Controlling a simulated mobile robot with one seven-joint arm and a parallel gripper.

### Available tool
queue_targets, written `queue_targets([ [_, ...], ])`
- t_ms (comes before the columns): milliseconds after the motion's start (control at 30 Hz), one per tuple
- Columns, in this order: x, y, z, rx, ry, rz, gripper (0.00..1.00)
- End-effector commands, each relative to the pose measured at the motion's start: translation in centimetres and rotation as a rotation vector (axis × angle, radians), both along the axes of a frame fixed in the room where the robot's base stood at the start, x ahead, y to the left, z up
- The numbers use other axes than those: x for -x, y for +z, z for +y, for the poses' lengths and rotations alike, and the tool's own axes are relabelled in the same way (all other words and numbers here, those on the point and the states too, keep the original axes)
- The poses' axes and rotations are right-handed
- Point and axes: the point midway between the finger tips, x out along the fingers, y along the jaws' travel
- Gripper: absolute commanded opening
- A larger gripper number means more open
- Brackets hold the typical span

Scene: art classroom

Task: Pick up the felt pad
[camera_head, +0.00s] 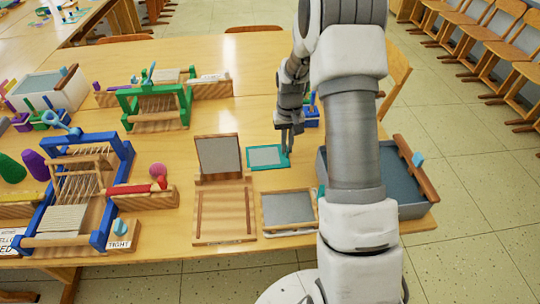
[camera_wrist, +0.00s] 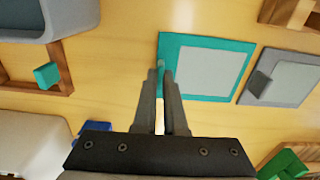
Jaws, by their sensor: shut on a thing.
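The felt pad (camera_head: 265,156) looks to be the flat pad with a pale grey face and teal border, lying on the wooden table. It also shows in the wrist view (camera_wrist: 208,68). My gripper (camera_head: 290,133) reaches down from above at its right edge in the head view. In the wrist view my gripper (camera_wrist: 160,72) has its fingertips close together at the pad's left border, shut on its teal edge part. The exact contact is hidden by the fingers. The pad looks flat on or very near the table.
A grey pad with a grey knob (camera_wrist: 285,78) lies beside it. A wooden frame with an upright grey panel (camera_head: 218,155) stands left, and a grey tray (camera_head: 405,190) right. A green loom (camera_head: 155,105) and a blue loom (camera_head: 75,190) are farther left.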

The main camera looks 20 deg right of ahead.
Motion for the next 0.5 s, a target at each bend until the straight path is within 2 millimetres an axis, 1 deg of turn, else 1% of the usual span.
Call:
queue_targets([
  [133,0.0,0.1,0.0,0.000,0.000,-0.001,0.00],
  [233,-0.1,0.9,0.0,0.000,0.000,-0.002,0.00],
  [367,-0.1,3.2,0.0,0.001,0.000,-0.004,0.00],
  [500,-0.1,6.2,0.0,0.001,0.000,-0.005,0.00],
])
